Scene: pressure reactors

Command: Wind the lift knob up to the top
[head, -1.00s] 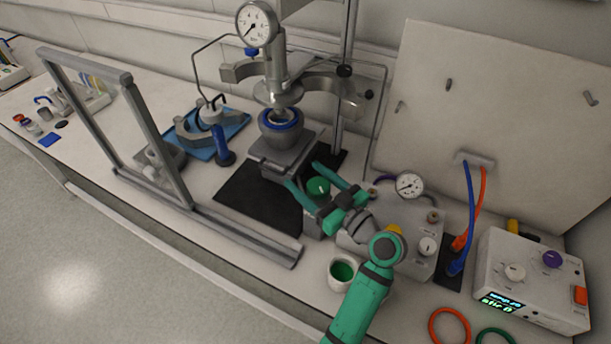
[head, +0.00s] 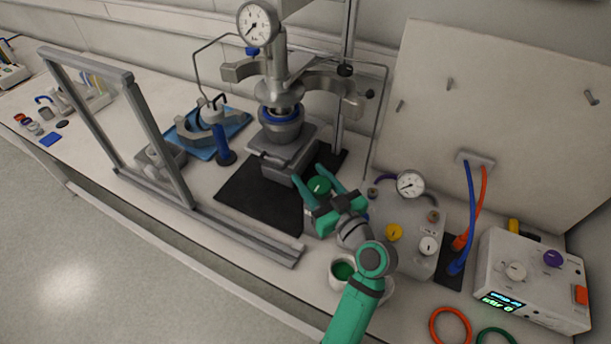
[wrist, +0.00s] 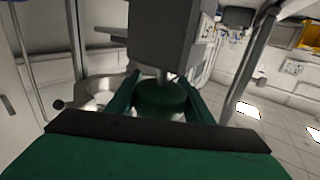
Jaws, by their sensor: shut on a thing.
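The green lift knob (head: 319,185) sits on the front of the lift (head: 283,160), below its platform. My gripper (head: 314,178) is shut on the knob, one finger on each side. The wrist view shows the knob (wrist: 162,100) between the two green fingers, under a grey block. A grey vessel with a blue rim (head: 281,129) stands upright on the lift platform. Its rim is close under the metal reactor head (head: 277,92), whose lower part hides the vessel's opening. I cannot tell whether they touch.
A white cup with green inside (head: 343,271) stands close to my forearm. A control box with a gauge (head: 410,185) is right of the gripper. A grey frame (head: 150,130) stands left. A blue tray (head: 215,135) holds clamp parts. A stirrer box (head: 530,280) is far right.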

